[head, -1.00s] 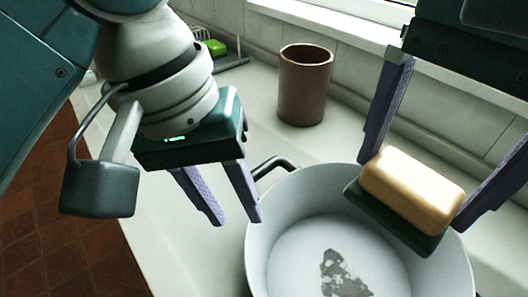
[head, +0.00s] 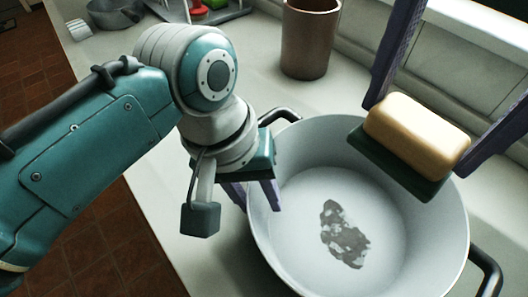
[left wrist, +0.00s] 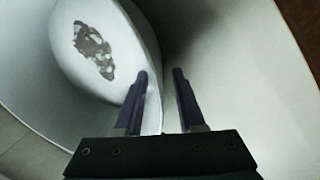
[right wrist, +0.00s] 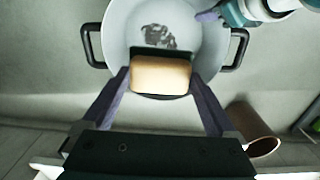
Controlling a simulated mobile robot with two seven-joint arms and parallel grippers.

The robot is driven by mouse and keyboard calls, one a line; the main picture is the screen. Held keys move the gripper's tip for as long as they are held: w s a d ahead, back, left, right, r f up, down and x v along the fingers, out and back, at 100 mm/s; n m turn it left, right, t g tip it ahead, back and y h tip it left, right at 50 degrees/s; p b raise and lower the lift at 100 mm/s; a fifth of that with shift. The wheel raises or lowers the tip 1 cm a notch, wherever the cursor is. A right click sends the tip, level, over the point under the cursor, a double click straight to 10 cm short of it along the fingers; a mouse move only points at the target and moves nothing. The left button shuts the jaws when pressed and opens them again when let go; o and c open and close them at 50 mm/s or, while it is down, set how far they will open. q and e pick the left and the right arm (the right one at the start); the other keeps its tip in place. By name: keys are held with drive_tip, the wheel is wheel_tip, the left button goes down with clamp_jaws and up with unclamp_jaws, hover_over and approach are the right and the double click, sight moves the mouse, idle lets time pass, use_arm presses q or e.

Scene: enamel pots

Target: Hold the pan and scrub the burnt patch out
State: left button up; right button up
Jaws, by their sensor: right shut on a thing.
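The pale enamel pan (head: 300,235) stands on the counter with a dark, ragged burnt patch (head: 345,235) on its inside floor. The patch also shows in the left wrist view (left wrist: 93,52) and the right wrist view (right wrist: 160,37). My left gripper (head: 256,205) is open at the pan's left wall. In the left wrist view its fingers (left wrist: 160,75) stand apart on either side of the rim. My right gripper (right wrist: 160,75) is shut on a cream sponge (head: 416,132) with a dark green pad (head: 398,165) underneath, held above the pan's far right side, apart from the patch.
The pan has two dark handles, one at the back left (head: 280,114) and one at the right (head: 487,272). A brown cup (head: 310,40) stands behind the pan near the wall. A rack (head: 215,14) and a grey bowl (head: 115,12) are at the far left.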

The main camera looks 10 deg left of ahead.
use_arm(q)
clamp_jaws()
idle(1.3)
